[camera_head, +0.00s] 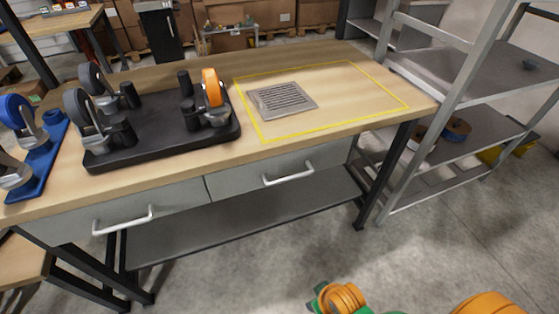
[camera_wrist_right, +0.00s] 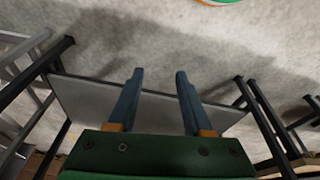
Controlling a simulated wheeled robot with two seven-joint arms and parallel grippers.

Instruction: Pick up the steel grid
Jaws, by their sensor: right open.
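The steel grid (camera_head: 283,97) is a flat grey square plate with slots. It lies on the wooden workbench top inside a yellow outlined rectangle (camera_head: 375,119), near its left side. My right gripper (camera_wrist_right: 156,76) shows in the right wrist view with its two dark blue fingers apart and nothing between them. It is away from the grid, with the floor and a grey shelf panel behind it. The grid is not in the wrist view. My left gripper is not in view.
A black tray (camera_head: 165,137) with several caster wheels stands left of the grid, an orange wheel (camera_head: 212,87) closest. A blue caster tray (camera_head: 45,160) is at far left. Metal shelving (camera_head: 483,80) stands right of the bench. The outlined area right of the grid is clear.

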